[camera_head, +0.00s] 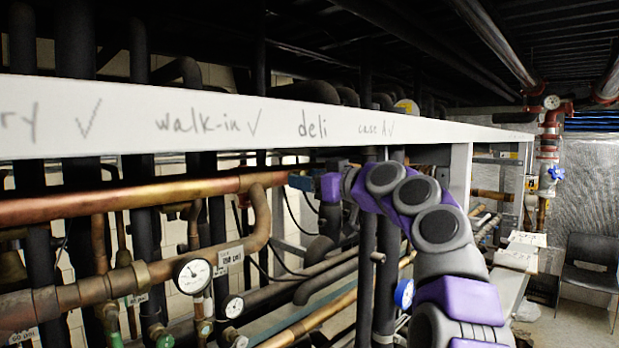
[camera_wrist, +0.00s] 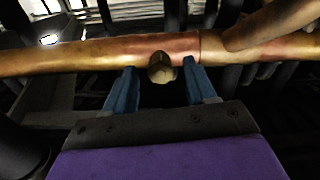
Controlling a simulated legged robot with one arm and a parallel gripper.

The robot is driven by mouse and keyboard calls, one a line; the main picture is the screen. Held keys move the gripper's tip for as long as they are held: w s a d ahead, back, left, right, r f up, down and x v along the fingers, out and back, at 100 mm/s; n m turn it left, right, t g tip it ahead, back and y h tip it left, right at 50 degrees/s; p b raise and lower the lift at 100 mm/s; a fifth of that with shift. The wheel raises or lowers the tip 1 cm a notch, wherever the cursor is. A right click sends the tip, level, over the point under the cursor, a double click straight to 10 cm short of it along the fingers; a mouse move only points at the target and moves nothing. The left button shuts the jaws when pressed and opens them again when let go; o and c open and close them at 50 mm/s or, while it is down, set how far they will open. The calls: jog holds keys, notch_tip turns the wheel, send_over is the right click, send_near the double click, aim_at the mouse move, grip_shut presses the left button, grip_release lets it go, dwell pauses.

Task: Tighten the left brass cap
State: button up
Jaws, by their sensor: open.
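In the wrist view, a small brass cap (camera_wrist: 161,68) sticks out from the underside of a copper pipe (camera_wrist: 80,57). My gripper (camera_wrist: 161,70) is open, with its two blue fingers apart. The cap shows in the gap between the fingertips, with dark space on both sides and no clear contact. The fingertips reach up to about the pipe's lower edge. In the head view, my gripper (camera_head: 318,186) is behind and below the white beam, near the right end of the copper pipe (camera_head: 130,200). I cannot make out the cap there.
A white beam (camera_head: 250,125) with handwritten labels runs above the pipes. Pressure gauges (camera_head: 194,273) and dark vertical pipes (camera_head: 140,210) crowd the rack below. A second pipe (camera_wrist: 265,25) joins the copper one at right in the wrist view. A chair (camera_head: 592,270) stands far right.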

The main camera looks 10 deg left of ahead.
grip_shut()
dwell(0.5)
